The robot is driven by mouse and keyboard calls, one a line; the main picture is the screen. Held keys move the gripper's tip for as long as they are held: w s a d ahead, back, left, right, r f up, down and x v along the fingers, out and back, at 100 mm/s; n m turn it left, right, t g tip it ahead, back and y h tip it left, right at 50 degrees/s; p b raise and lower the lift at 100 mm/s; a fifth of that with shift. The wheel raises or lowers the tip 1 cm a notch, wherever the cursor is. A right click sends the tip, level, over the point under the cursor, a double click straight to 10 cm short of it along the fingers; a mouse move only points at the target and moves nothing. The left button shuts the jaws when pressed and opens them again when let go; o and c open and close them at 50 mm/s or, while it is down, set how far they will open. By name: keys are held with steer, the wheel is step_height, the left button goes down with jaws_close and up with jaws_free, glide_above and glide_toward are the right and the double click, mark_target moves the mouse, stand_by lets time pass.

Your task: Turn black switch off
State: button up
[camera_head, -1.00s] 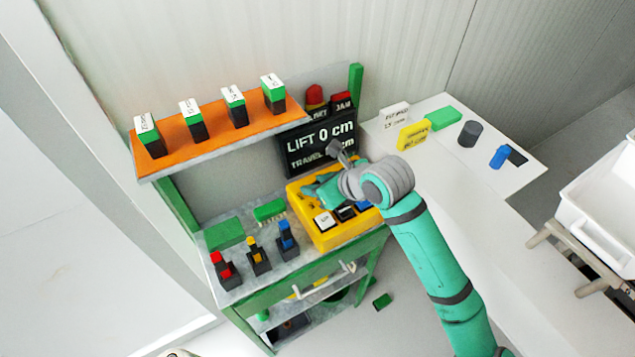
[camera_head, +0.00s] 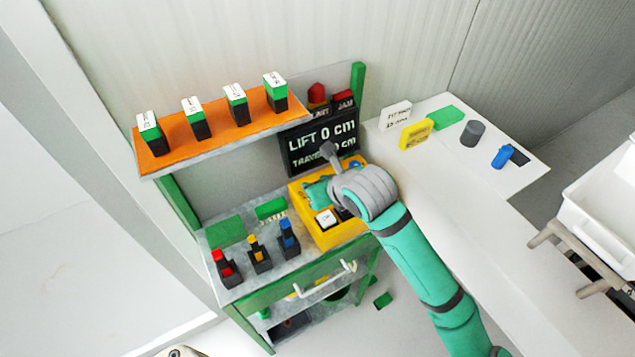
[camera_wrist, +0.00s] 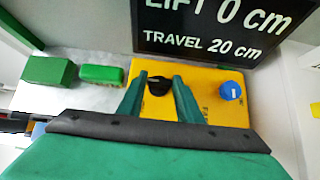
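The black switch (camera_wrist: 157,85) is a round knob with a pale mark, on the yellow panel (camera_wrist: 205,75) below the display. In the wrist view, my gripper (camera_wrist: 159,80) is open, with one finger on each side of the knob. I cannot tell whether the fingers touch it. In the head view, my gripper (camera_head: 318,192) is over the back left of the yellow panel (camera_head: 325,236), and the black knob is hidden there. A blue knob (camera_wrist: 230,91) is to the right of the black one.
A display (camera_head: 302,150) stands behind the panel and reads lift 0 cm in the head view. A white button (camera_head: 325,218) is at the panel's front; a black one beside it is mostly covered by my arm. Green blocks (camera_head: 226,233) and several small coloured switches (camera_head: 254,248) are left.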

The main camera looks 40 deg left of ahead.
steer(key=shift+o, duration=0.4)
steer(key=v, duration=1.1)
steer(key=shift+w+d, duration=0.1)
steer(key=shift+f, duration=0.1)
